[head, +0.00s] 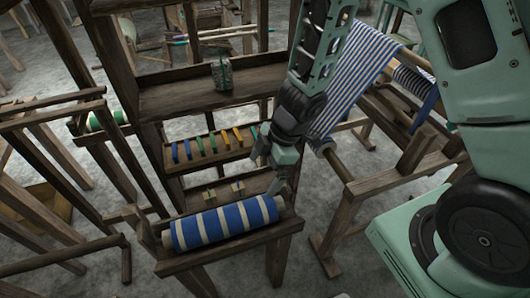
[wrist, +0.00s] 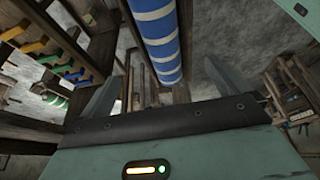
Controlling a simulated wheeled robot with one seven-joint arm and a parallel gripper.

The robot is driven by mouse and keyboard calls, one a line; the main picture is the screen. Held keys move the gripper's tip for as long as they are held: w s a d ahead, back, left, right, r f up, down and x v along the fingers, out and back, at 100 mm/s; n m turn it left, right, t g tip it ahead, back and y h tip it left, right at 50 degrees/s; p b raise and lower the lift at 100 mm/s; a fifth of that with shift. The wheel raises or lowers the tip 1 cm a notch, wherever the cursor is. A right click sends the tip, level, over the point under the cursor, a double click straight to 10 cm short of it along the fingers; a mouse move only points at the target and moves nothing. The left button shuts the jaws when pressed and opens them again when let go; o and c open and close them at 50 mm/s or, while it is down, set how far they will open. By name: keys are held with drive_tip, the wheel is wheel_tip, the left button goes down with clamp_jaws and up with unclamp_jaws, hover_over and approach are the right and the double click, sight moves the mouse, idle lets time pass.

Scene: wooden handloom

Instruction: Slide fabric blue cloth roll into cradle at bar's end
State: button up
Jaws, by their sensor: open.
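The blue cloth roll (head: 228,221) with cream stripes lies on its side on a low wooden bench (head: 222,252) in the head view. My gripper (head: 272,172) is above and behind its right end, apart from it. In the wrist view the roll (wrist: 158,38) runs away from between the two spread fingers of my gripper (wrist: 160,88). The fingers are open and hold nothing. A pale core end shows at the roll's left. I cannot tell which wooden part is the cradle.
A wooden shelf rack (head: 205,98) stands behind the bench, with colored pieces on one shelf and a jar (head: 222,73) on top. A loom with striped blue-white cloth (head: 352,78) stands at right. Wooden frames (head: 60,105) crowd the left. Bare floor shows between bench and loom.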

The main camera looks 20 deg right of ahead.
sight(243, 209)
idle(0.3)
drive_tip(key=b+x, duration=0.6)
drive_tip(key=x, duration=1.1)
drive_tip(key=shift+s+f+b, duration=0.1)
drive_tip(key=shift+f+b, duration=0.15)
drive_tip(key=shift+b, duration=0.1)
drive_tip(key=c, duration=1.8)
drive_tip(key=o, duration=1.8)
drive_tip(key=shift+r, duration=0.1)
drive_tip(key=p+v, duration=0.6)
drive_tip(key=v, duration=1.1)
drive_tip(key=shift+r+p, duration=0.2)
drive_tip(key=shift+p, duration=0.15)
